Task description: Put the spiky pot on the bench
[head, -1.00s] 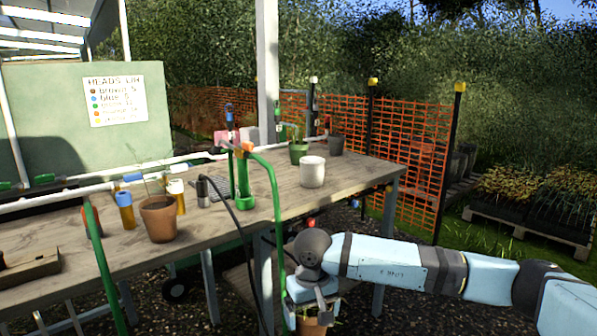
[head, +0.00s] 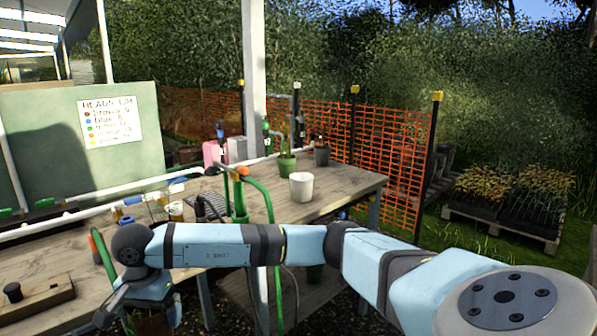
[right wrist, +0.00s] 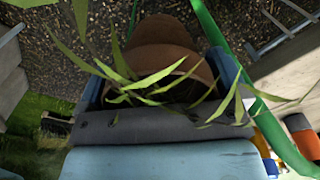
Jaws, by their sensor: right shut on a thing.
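The spiky pot is a terracotta pot with long, narrow green leaves; it fills the middle of the right wrist view (right wrist: 165,45). My right gripper (head: 146,312) is shut on it, with a finger on each side. In the head view, the pot (head: 152,326) shows only partly below the gripper at the bottom left, cut by the frame edge. The bench (head: 345,190) is a weathered wooden table. The gripper and pot appear in front of its near side; I cannot tell their exact height against its top. My left gripper is not in view.
A white pot (head: 302,188), a green pot (head: 287,166) and a dark pot (head: 321,156) stand on the bench. Green hoses (head: 262,185) and white pipe cross it. A wooden block (head: 38,300) lies at left. Bare boards show right of the white pot.

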